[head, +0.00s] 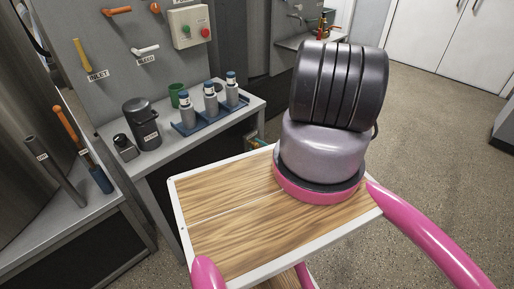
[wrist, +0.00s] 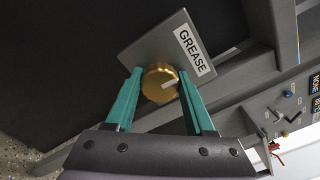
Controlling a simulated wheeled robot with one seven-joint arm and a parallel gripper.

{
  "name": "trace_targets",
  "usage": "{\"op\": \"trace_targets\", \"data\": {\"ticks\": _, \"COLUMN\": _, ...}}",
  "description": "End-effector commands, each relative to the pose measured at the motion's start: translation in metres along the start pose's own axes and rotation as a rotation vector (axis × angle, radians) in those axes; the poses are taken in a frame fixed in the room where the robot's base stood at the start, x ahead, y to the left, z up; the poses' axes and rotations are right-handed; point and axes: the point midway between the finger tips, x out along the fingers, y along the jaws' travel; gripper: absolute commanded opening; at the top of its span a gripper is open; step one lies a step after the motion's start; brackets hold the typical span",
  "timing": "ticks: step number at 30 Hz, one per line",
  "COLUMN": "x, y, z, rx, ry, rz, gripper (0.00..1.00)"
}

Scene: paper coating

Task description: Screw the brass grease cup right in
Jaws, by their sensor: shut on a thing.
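The brass grease cup (wrist: 160,83) shows in the wrist view as a round, ridged gold cap with a pale mark on its face. It sits against a grey square plate (wrist: 150,48) that bears a white label reading GREASE (wrist: 194,50). My gripper (wrist: 160,92) has its two teal fingers on either side of the cup, shut on it. How deep the cup sits in its thread is hidden. Neither the cup nor the gripper fingers can be made out in the head view.
The wrist view shows grey frame beams (wrist: 240,68) beside the plate and a panel with small coloured knobs (wrist: 285,120) at the right. In the head view, a bench holds a blue tray (head: 212,120) of bottles and a dark canister (head: 141,124). Speckled floor (head: 440,120) lies open at right.

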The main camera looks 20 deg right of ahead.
Motion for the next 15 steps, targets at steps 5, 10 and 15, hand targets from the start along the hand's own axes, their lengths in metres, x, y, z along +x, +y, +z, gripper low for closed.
{"op": "trace_targets", "data": {"ticks": 5, "x": -0.0002, "y": -0.0003, "z": -0.0003, "rx": 0.125, "ry": 0.0, "rz": -0.001, "gripper": 0.0}}
{"op": "trace_targets", "data": {"ticks": 10, "x": -0.0002, "y": -0.0008, "z": -0.0005, "rx": 0.283, "ry": 0.0, "rz": -0.001, "gripper": 0.0}}
{"op": "trace_targets", "data": {"ticks": 15, "x": -0.0001, "y": -0.0008, "z": -0.0003, "rx": 0.445, "ry": 0.0, "rz": -0.001, "gripper": 0.0}}
